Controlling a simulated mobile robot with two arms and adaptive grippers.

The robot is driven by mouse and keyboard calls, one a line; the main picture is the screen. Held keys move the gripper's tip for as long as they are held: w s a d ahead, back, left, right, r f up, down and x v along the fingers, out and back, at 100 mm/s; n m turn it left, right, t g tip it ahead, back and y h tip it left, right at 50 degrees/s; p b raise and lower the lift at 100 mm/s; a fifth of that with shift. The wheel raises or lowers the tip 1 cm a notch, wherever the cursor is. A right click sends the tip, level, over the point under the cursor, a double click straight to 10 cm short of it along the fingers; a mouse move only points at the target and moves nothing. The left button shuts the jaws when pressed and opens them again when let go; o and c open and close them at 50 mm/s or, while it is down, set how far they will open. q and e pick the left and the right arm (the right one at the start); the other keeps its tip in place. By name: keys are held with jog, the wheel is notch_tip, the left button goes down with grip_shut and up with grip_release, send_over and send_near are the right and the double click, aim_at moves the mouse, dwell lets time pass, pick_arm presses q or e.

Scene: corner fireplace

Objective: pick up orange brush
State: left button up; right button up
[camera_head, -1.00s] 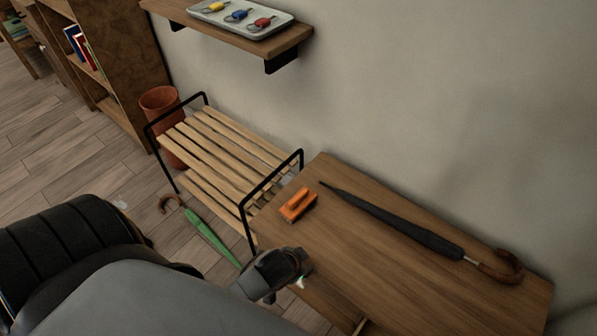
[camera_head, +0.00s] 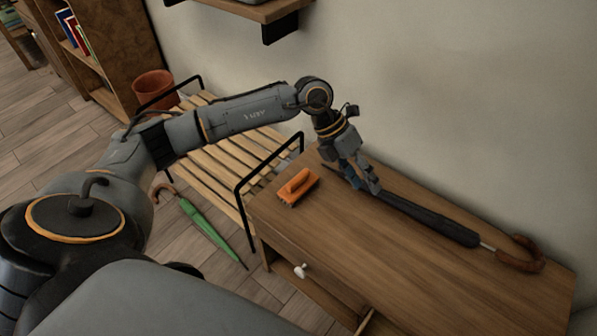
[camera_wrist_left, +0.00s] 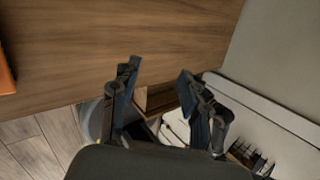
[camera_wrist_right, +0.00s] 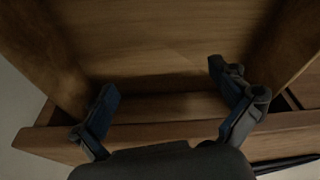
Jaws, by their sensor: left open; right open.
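The orange brush (camera_head: 299,187) lies on the wooden cabinet top, near its left end. In the left wrist view only a sliver of the orange brush (camera_wrist_left: 6,75) shows at the left edge. My left gripper (camera_head: 361,182) is to the right of the brush, over the dark umbrella's thin end, apart from the brush. Its fingers also show spread and empty in the left wrist view (camera_wrist_left: 158,72). My right gripper (camera_wrist_right: 162,80) is open and empty, facing brown wooden surfaces in its own wrist view. It is not seen in the head view.
A dark umbrella (camera_head: 430,219) with a curved wooden handle lies along the cabinet top (camera_head: 345,237). A slatted rack (camera_head: 215,160) stands left of the cabinet. A green umbrella (camera_head: 208,229) is beside it, near the floor. A wall shelf (camera_head: 270,12) hangs above.

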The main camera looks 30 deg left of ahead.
pick_arm(q)
jog(key=a+n+y+b, duration=0.1)
jog(key=a+y, duration=0.6)
jog(key=a, duration=1)
jog(key=b, duration=0.1)
send_over(299, 176)
jog(key=s, duration=0.1)
jog(key=shift+g, duration=0.3)
notch_tip(299, 176, down, 8)
jog(key=shift+r, duration=0.15)
jog(key=shift+w+f+b, duration=0.2)
jog(key=shift+f+b, duration=0.2)
jog(key=shift+f, duration=1.05)
jog(key=shift+w+f+b, duration=0.15)
jog(key=shift+f+b, duration=0.2)
jog(key=shift+f, duration=1.1)
pick_arm(e)
jog(key=v, duration=0.7)
jog(key=shift+w+r, duration=0.3)
jog(key=shift+r, duration=0.2)
pick_arm(q)
jog(key=shift+c, duration=0.2)
pick_arm(e)
jog(key=shift+d, duration=0.1)
pick_arm(q)
grip_shut()
